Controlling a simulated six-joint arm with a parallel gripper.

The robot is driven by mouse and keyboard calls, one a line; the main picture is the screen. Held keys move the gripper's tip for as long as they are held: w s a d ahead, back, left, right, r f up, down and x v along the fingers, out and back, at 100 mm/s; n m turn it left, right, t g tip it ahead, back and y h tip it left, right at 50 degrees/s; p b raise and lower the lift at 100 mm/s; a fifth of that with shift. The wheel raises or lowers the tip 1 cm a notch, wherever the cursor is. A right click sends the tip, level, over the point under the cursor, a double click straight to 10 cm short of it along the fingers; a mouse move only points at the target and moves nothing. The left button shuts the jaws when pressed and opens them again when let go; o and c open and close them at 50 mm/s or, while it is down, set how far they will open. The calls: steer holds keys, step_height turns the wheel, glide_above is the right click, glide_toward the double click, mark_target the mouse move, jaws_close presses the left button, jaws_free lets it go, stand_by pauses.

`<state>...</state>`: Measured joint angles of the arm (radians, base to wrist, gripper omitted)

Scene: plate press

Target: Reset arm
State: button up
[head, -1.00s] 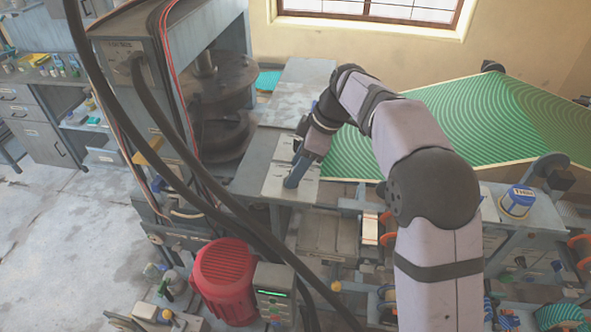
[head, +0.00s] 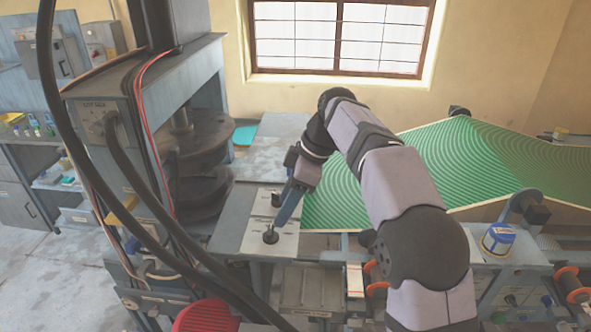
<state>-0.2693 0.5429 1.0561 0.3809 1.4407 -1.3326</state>
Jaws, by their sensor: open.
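A second dark control (head: 277,199) stands farther back on the panel, close to the finger. The press (head: 197,165), with its dark round plates, is left of the gripper.
A green striped sheet (head: 335,196) spreads to the right behind my arm. Black cables (head: 150,185) hang across the left foreground. A red ribbed housing (head: 206,317) sits at the bottom. A blue-and-white tin (head: 497,241) stands at the right. Bare grey bench (head: 270,145) lies behind the panel.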

steer(key=s+d+f+m+h, duration=0.1)
steer(key=s+d+f+m, duration=0.3)
steer(key=d+m, duration=0.15)
steer(key=s+d+f+m+h, duration=0.1)
steer(key=s+d+f+m, duration=0.25)
steer(key=d, duration=0.35)
steer(key=s+d+f+m+h, duration=0.1)
steer(key=s+d+f+m, duration=0.3)
steer(key=s, duration=0.4)
steer(key=s+d+f+m+h, duration=0.1)
steer(key=s+d+f+m, duration=0.4)
steer(key=s, duration=0.4)
step_height(320, 180, down, 2)
steer(key=shift+s+d+f+h, duration=0.15)
steer(key=shift+s+d+h, duration=0.15)
steer(key=shift+d, duration=0.3)
